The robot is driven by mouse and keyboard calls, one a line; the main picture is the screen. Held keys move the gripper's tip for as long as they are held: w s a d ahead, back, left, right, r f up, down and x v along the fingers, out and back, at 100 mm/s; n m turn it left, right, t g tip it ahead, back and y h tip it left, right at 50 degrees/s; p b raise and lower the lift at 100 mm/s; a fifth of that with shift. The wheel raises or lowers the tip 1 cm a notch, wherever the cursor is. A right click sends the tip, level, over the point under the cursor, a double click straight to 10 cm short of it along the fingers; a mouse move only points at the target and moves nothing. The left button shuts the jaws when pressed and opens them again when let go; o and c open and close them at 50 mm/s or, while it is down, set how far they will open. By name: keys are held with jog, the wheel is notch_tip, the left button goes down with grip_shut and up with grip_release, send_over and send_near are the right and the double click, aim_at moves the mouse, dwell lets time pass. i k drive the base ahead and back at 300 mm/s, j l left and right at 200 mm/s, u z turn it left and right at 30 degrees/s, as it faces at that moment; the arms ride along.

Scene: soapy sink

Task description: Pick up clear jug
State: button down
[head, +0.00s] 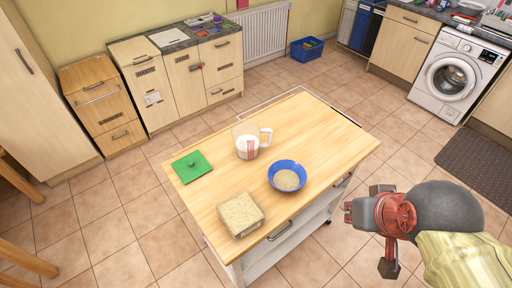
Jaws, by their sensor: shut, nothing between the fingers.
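The clear jug (247,146) stands upright on the wooden top of the island table (315,125), near its middle. It has red markings, a whitish lower part and a handle on its right side. My gripper (352,211) is at the right of the view, off the table's right side. It is shut and empty, well apart from the jug. Nothing hides the jug.
A blue bowl (286,176) with beige contents stands just right of and nearer than the jug. A green lid-like square (192,167) lies to its left. A beige block (240,215) sits at the near edge. The table's far right part is clear.

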aim_at(245, 133)
jog(key=i+l+u, duration=0.2)
jog(key=i+l, duration=0.75)
jog(key=u, duration=1.55)
jog(key=i+l, duration=0.05)
